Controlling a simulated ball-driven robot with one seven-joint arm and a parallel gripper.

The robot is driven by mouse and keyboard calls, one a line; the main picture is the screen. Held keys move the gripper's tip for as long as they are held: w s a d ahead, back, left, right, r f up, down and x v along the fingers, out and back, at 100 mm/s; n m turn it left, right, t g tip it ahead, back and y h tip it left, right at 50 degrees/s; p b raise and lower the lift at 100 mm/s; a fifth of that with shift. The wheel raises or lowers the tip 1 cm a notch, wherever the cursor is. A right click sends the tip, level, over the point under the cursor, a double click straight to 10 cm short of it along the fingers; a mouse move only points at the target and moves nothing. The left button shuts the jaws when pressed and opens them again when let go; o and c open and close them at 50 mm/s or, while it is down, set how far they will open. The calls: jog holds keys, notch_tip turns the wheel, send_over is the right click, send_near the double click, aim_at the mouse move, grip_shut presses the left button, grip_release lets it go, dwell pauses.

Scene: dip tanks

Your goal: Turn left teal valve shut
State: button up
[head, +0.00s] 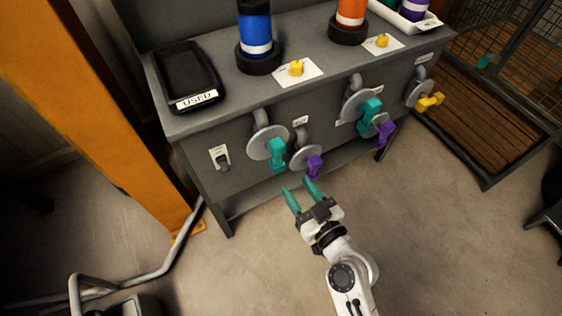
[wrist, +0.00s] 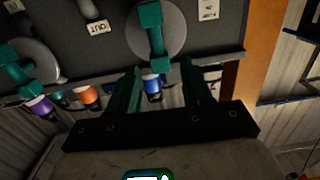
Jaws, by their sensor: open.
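The left teal valve (head: 277,153) is a teal handle in front of a round grey plate on the bench's front panel, left of a purple-handled valve (head: 314,166). In the head view its handle hangs down. In the wrist view, which looks upside down, the teal handle (wrist: 154,38) lies ahead of the fingers, roughly in line with the space between them. My gripper (head: 297,186) is open and empty, in front of and just below the left teal valve and apart from it. Both teal fingers show in the wrist view (wrist: 160,72). Contact with the handle is not seen.
A second teal valve (head: 370,113), another purple valve (head: 384,134) and a yellow valve (head: 430,102) are further right. The grey bench (head: 325,71) carries blue (head: 255,28) and orange (head: 350,14) bottles and a black tray (head: 185,75). An orange column (head: 95,100) stands left. Floor in front is clear.

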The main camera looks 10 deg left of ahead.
aim_at(279, 158)
jog(key=shift+t, duration=0.5)
jog(key=p+x, duration=0.1)
jog(key=x, duration=1)
jog(key=shift+w+a+f, duration=0.1)
jog(key=shift+w, duration=0.3)
grip_shut()
